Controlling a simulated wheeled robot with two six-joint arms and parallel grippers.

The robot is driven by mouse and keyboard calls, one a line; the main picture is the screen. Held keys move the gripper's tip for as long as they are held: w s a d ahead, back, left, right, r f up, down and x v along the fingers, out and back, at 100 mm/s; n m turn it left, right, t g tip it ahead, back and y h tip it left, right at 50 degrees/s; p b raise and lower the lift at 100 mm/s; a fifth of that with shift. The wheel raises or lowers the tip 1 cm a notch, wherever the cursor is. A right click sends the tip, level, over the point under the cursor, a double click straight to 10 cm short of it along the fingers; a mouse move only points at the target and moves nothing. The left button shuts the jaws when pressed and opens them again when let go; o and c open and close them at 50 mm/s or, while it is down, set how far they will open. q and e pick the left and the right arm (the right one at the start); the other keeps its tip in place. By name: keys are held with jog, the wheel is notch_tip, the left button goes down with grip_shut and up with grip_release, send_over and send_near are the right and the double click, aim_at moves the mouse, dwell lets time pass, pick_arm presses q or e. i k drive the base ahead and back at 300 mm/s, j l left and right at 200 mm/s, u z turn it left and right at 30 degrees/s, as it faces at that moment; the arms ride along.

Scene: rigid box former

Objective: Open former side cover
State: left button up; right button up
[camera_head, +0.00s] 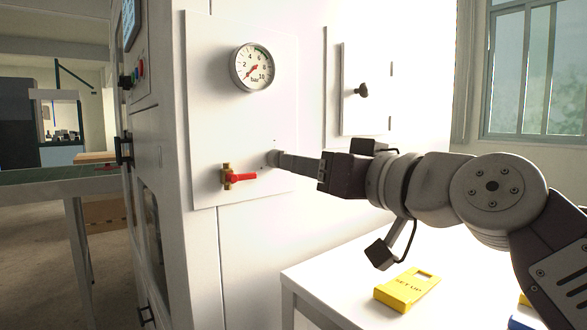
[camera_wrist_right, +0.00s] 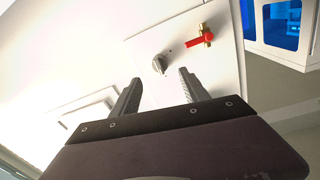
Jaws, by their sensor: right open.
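The former's side cover (camera_head: 367,108) is a small white panel with a black knob (camera_head: 362,90) on the machine's white side. It lies flush as far as I can see, and it also shows at the left of the right wrist view (camera_wrist_right: 92,112). My right gripper (camera_head: 277,159) points left at the gauge panel, left of and below the cover. Its two fingers (camera_wrist_right: 157,78) are apart and empty in the right wrist view. A grey round knob (camera_wrist_right: 160,63) on the gauge panel sits just beyond the fingertips. My left gripper is out of view.
The gauge panel (camera_head: 215,120) carries a round pressure gauge (camera_head: 252,67) and a red-handled valve (camera_head: 240,177), its handle level. A window (camera_head: 535,70) is at the right.

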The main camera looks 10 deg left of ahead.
aim_at(366, 75)
jog(key=k, duration=1)
